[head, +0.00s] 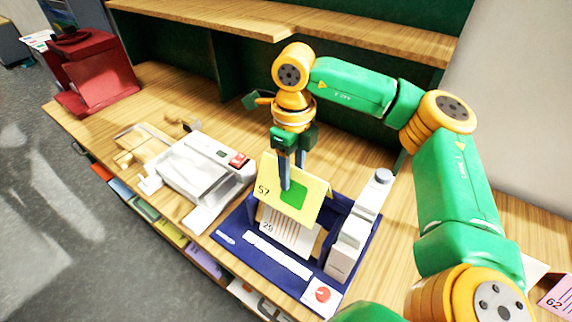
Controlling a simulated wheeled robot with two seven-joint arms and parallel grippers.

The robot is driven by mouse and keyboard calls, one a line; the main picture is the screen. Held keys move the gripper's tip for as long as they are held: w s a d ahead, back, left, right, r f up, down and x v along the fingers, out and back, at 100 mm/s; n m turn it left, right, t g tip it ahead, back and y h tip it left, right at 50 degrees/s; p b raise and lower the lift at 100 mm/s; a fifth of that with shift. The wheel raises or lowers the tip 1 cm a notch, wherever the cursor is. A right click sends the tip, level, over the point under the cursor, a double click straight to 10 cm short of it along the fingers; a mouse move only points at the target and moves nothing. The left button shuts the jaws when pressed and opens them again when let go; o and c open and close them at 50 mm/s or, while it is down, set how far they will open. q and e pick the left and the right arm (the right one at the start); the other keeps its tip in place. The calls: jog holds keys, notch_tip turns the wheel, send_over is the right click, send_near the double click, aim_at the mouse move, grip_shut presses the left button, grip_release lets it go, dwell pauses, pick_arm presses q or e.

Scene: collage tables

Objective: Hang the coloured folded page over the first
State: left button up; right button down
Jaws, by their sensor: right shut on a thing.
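A yellow folded page (316,187) carries the number 57 and a green square. My right gripper (291,172) is shut on it from above, with its fingers pointing down across the page's upper part. The page is tilted and stands right above a white page (286,237) marked 29 with orange lines. The white page slants down inside a dark blue tray (238,226), and its top is hidden behind the yellow page. Whether the two pages touch, and what holds up the white one, I cannot tell. My left gripper is not in view.
A white upright device (348,247) stands on the tray's right side. A white machine (203,168) sits to the left. A red machine (98,72) stands far left. A wooden shelf (330,28) overhangs the back.

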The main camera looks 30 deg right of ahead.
jog(key=shift+s+f+b, duration=0.6)
jog(key=shift+f, duration=0.35)
jog(key=f+b, duration=0.3)
jog(key=f, duration=0.1)
jog(key=f+b, duration=0.3)
jog(key=f, duration=0.1)
jog(key=w+f+b, duration=0.1)
jog(key=f+b, duration=0.2)
jog(key=f, duration=0.1)
jog(key=shift+b, duration=0.4)
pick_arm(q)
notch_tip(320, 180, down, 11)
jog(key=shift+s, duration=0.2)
pick_arm(e)
jog(key=shift+s, duration=0.1)
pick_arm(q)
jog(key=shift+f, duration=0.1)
pick_arm(e)
jog(key=shift+c, duration=1.2)
grip_release()
jog(key=shift+r, duration=0.1)
notch_tip(320, 180, up, 7)
jog(key=shift+b, duration=0.5)
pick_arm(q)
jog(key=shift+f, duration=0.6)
